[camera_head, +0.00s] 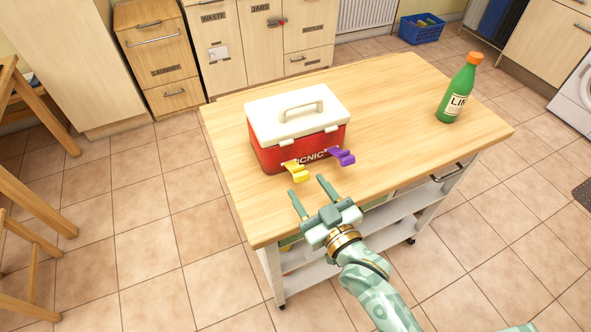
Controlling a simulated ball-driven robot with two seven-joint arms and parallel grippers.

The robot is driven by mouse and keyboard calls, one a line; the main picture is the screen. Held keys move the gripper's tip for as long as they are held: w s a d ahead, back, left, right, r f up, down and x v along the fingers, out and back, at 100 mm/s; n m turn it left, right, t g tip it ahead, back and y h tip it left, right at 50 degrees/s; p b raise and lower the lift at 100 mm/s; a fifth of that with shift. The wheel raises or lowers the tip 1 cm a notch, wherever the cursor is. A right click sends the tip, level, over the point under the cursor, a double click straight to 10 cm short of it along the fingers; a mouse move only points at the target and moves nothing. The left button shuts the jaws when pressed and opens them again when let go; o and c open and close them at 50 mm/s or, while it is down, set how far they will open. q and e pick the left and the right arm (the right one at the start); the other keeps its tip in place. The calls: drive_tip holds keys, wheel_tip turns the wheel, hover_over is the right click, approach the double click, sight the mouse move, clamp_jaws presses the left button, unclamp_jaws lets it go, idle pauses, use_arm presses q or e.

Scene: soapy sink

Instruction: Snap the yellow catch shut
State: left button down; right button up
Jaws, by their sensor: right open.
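A red picnic cooler (283,155) with a white lid (297,112) and a raised handle stands on the wooden tabletop. The lid is down. The yellow catch (295,171) sticks out from the lower left of its front face, hinged outward. The purple catch (342,157) sticks out in the same way to its right. My right gripper (310,194) is open and empty. Its fingers point at the cooler's front, just short of and below the yellow catch, apart from it in the picture. My left gripper is not in view.
A green bottle (456,95) with an orange cap stands at the table's right end. The tabletop (395,110) between cooler and bottle is clear. Cabinets and a blue basket (422,29) are behind, and a wooden chair (35,205) is at the left.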

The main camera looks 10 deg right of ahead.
sight(296, 173)
drive_tip(key=b+x, duration=0.1)
drive_tip(key=x, duration=0.5)
drive_tip(key=shift+w+a+f, duration=0.1)
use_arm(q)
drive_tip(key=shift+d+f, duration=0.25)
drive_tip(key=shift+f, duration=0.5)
use_arm(e)
drive_tip(key=shift+w+a, duration=0.1)
drive_tip(key=shift+w, duration=0.2)
